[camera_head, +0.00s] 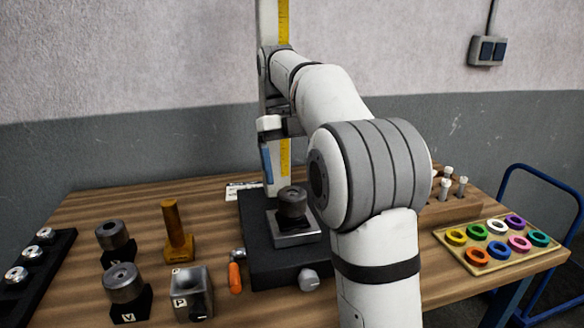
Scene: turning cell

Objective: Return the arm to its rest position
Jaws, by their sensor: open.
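My arm rises from the bottom of the head view, bends at a large grey-banded elbow and reaches up and to the left. Its wrist end hangs in front of a tall column (284,22) with a yellow scale. My gripper (273,145) is small and partly lost against this column; it is open, and I see nothing held in it. It is above and a little left of a dark round part (293,203). That part sits on a metal block (293,235) on the black base plate (258,258), apart from my gripper.
Left on the wooden table are dark cylinders (124,281) on stands, a brass post (175,230), a grey V-block (191,294) and a black rack (50,262). An orange-handled tool (235,277) lies beside the plate. A tray (452,257) of coloured rings and a wooden peg block (452,211) are right.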

